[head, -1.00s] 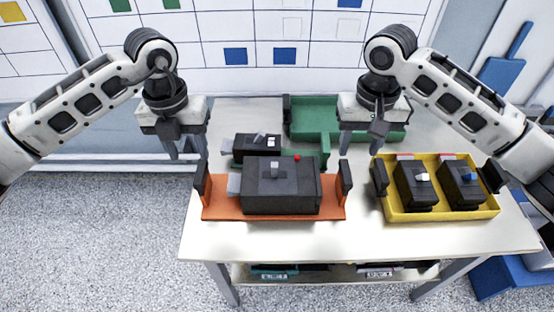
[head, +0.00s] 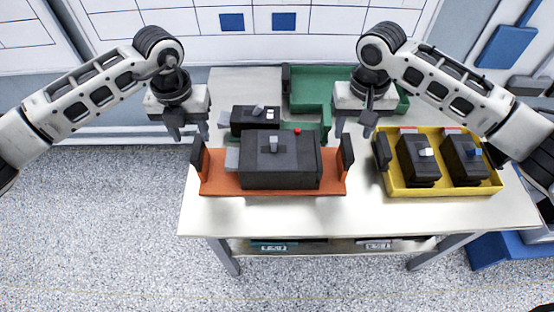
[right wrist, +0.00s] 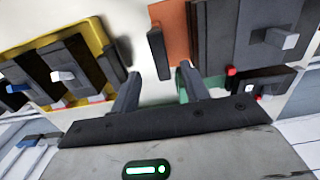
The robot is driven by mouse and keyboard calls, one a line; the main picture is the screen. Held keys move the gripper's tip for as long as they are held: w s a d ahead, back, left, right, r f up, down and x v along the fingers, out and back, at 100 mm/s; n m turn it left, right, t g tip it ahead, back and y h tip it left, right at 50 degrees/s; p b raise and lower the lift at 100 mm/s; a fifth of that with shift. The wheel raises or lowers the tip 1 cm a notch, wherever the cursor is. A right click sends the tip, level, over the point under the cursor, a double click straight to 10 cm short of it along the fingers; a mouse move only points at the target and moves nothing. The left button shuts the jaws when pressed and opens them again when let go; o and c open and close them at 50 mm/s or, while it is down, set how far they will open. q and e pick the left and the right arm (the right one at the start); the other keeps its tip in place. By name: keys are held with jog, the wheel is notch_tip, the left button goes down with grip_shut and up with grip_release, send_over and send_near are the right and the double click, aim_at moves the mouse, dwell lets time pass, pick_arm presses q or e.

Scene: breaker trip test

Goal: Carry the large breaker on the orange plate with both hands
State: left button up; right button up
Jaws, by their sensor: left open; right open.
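The large breaker (head: 280,166), a dark grey box with a light grey lever and a red button, lies on the orange plate (head: 215,178). The plate has a black upright handle at each end, the left handle (head: 196,161) and the right handle (head: 347,155). My left gripper (head: 189,136) is open and empty above and behind the left handle. My right gripper (head: 354,131) is open and empty above and behind the right handle. In the right wrist view, the plate's right handle (right wrist: 158,53) stands beyond the open fingers (right wrist: 160,92), apart from them.
A yellow tray (head: 393,189) with two smaller dark breakers stands at the right. A green tray (head: 309,92) is at the back. Another small breaker (head: 250,120) sits behind the large one. The table's front strip (head: 300,218) is clear.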

aim_at(196, 148)
pick_arm(q)
notch_tip(196, 148, down, 9)
pick_arm(e)
notch_tip(196, 148, down, 9)
pick_arm(q)
grip_shut()
pick_arm(e)
grip_shut()
pick_arm(q)
jog(key=shift+r, duration=0.1)
pick_arm(e)
jog(key=shift+r, duration=0.1)
dwell(0.8)
